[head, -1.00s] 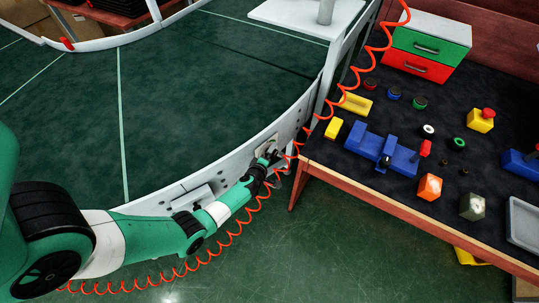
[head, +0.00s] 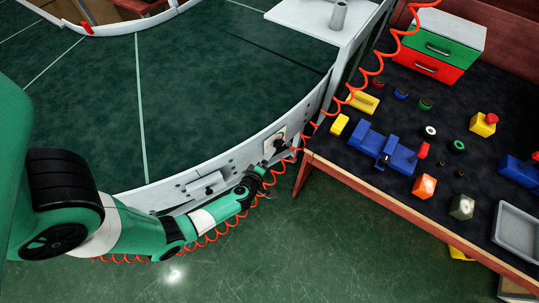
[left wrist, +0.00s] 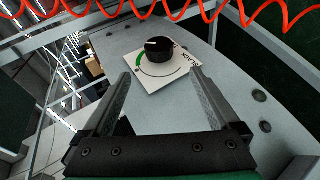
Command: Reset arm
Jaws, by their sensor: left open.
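My left gripper (left wrist: 160,95) is open and empty in the left wrist view. Its two fingers point toward a black knob (left wrist: 160,50) on a white square plate (left wrist: 155,72) with a green arc mark. The knob stands beyond the fingertips, not between them. In the head view my left gripper (head: 268,167) is at the conveyor's outer side wall, just below and left of the plate (head: 278,138). The fingers are small and partly hard to see there. My right gripper is not in view.
The curved conveyor (head: 220,90) has a grey side wall (head: 165,196). A red coiled hose (head: 232,226) runs close to my left arm. A workbench (head: 400,195) at the right bears several blocks, buttons, a grey tray (head: 517,228) and a drawer box (head: 440,45). The green floor between is clear.

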